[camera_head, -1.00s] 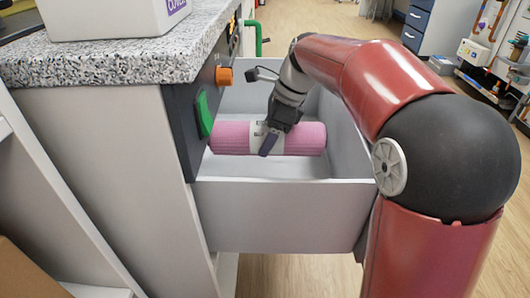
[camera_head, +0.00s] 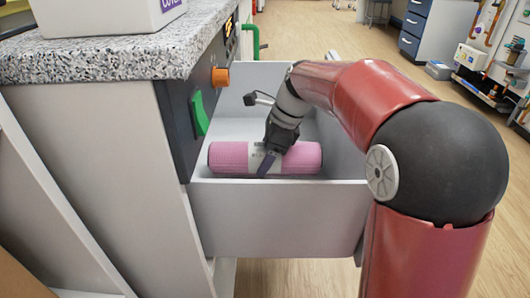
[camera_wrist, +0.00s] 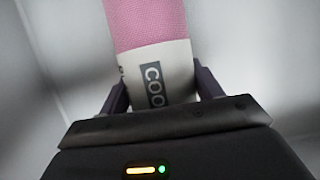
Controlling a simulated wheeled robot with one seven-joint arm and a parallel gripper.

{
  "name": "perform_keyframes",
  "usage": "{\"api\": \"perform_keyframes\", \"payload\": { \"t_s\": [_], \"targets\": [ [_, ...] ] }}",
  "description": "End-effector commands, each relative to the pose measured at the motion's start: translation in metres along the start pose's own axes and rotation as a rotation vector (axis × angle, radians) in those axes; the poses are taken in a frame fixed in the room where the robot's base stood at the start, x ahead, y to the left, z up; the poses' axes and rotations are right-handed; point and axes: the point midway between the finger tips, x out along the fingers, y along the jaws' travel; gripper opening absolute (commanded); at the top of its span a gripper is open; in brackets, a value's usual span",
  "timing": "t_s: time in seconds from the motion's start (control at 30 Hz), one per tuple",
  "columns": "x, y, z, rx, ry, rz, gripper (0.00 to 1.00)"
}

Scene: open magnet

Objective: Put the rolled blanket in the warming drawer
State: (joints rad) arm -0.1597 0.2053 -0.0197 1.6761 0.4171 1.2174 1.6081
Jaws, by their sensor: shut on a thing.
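The rolled blanket (camera_head: 301,158) is pink with a white printed band around its middle. It lies level inside the open warming drawer (camera_head: 275,215), near the drawer's front wall. My gripper (camera_head: 268,160) reaches down from above and is shut on the blanket at the white band. In the wrist view the blanket (camera_wrist: 146,22) runs up from between the two fingers (camera_wrist: 163,92), which press on both sides of the band. Part of the band's lettering shows. Whether the blanket touches the drawer floor cannot be told.
The drawer sticks out of a cabinet with a speckled countertop (camera_head: 110,62). A green switch (camera_head: 200,114) and an orange knob (camera_head: 221,77) are on its dark panel. A white box (camera_head: 105,15) stands on the countertop. Open wood floor lies beyond the drawer.

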Motion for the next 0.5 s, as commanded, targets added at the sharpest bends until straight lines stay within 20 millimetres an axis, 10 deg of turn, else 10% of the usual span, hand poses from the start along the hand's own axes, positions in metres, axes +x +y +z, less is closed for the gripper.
{"api": "perform_keyframes", "payload": {
  "t_s": [0.1,0.13,0.2,0.5],
  "targets": [
    [-0.0001,-0.0001,0.0002,-0.001,-0.001,-0.001,0.27],
    [0.0006,0.0001,-0.0002,0.0,0.0,0.0,0.69],
    [0.0006,0.0001,-0.0002,0.0,0.0,0.0,0.78],
    [0.0004,0.0001,-0.0002,0.0,0.0,0.0,0.87]
  ]
}}
